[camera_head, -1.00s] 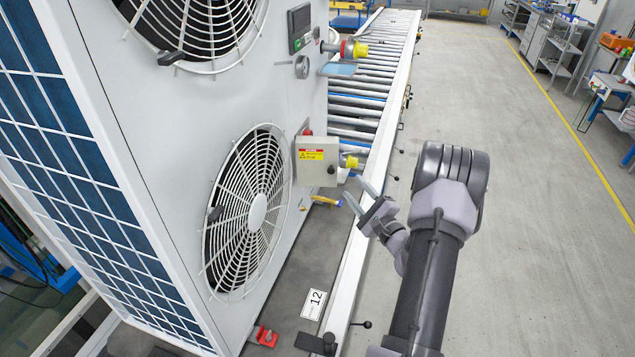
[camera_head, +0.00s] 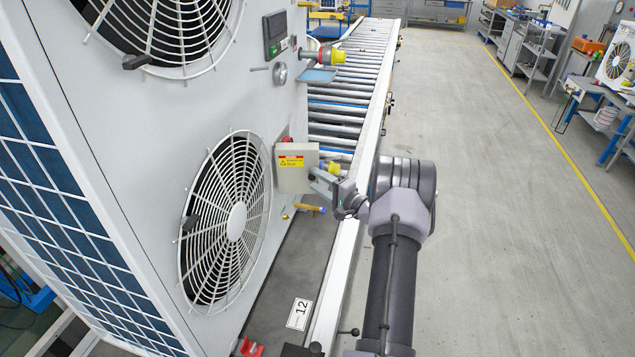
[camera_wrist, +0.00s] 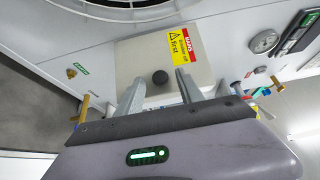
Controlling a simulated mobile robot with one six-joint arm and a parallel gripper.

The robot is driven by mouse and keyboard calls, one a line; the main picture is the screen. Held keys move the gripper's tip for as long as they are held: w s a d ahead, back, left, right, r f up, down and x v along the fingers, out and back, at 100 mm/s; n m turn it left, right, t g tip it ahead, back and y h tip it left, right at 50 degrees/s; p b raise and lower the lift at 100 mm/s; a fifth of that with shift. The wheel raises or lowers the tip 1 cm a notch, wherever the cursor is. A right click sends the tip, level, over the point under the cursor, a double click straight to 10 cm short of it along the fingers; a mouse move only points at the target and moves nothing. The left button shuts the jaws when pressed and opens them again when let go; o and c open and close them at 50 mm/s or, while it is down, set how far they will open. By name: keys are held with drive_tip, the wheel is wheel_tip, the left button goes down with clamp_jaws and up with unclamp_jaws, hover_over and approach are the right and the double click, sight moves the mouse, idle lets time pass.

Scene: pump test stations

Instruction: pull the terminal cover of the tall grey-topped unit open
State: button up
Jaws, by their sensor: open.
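The tall unit (camera_head: 150,150) fills the left of the head view, with two round fan grilles on its pale front; its top is out of view. The terminal cover (camera_head: 292,178) is a small pale box with a red and yellow label on that front, right of the lower fan. In the wrist view the cover (camera_wrist: 140,48) looks shut and has a round black knob (camera_wrist: 160,77). My gripper (camera_head: 318,181) is open in front of the cover. In the wrist view my gripper (camera_wrist: 159,90) has one finger on each side of the knob; contact cannot be told.
A yellow-ended valve (camera_head: 335,57) and a gauge (camera_head: 279,73) stick out above the cover. A small yellow-handled valve (camera_head: 310,208) sits below it. A roller conveyor (camera_head: 345,100) runs behind. The floor (camera_head: 500,200) at right is clear.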

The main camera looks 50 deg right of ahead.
drive_tip(key=shift+w, duration=0.25)
clamp_jaws()
idle(1.3)
